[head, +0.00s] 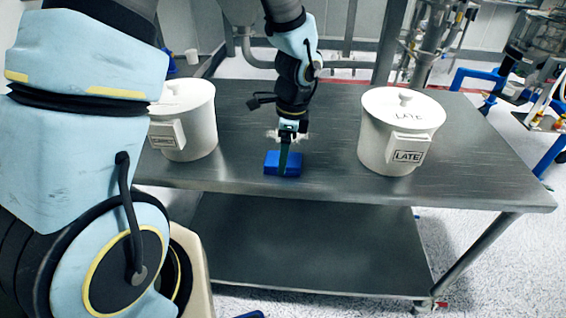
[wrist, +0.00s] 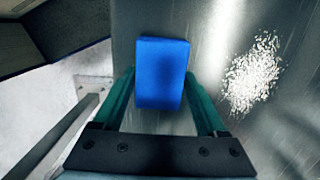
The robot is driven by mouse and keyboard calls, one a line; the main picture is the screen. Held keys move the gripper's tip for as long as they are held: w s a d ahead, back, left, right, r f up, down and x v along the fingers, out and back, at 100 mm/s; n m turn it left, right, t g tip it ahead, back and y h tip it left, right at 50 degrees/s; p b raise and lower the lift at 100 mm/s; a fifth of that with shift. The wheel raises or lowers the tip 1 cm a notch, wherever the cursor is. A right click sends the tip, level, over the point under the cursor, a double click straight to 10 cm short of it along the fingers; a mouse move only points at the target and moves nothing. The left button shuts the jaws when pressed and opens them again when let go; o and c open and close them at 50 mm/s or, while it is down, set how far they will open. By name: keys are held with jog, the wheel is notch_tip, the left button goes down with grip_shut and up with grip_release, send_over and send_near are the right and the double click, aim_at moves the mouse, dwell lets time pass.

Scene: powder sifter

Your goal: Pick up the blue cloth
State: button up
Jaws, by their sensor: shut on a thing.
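The blue cloth (head: 271,162) is a small folded block on the steel table, near its front edge, between the two white pots. In the wrist view the blue cloth (wrist: 161,72) lies between the two green fingers. My gripper (head: 285,160) reaches down to it from above, and in the wrist view my gripper (wrist: 162,100) is shut on the cloth, with a finger at each side. Whether the cloth is lifted off the table I cannot tell.
A white lidded pot labelled LATE (head: 386,150) stands right on the steel table (head: 330,180). Another white lidded pot (head: 200,125) stands left, partly hidden by my arm. White powder (wrist: 252,74) is spilled beside the cloth. A lower shelf (head: 300,245) is bare.

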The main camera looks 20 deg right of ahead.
jog(key=c, duration=0.6)
jog(key=shift+o, duration=0.2)
notch_tip(320, 180, up, 10)
jog(key=b, duration=0.1)
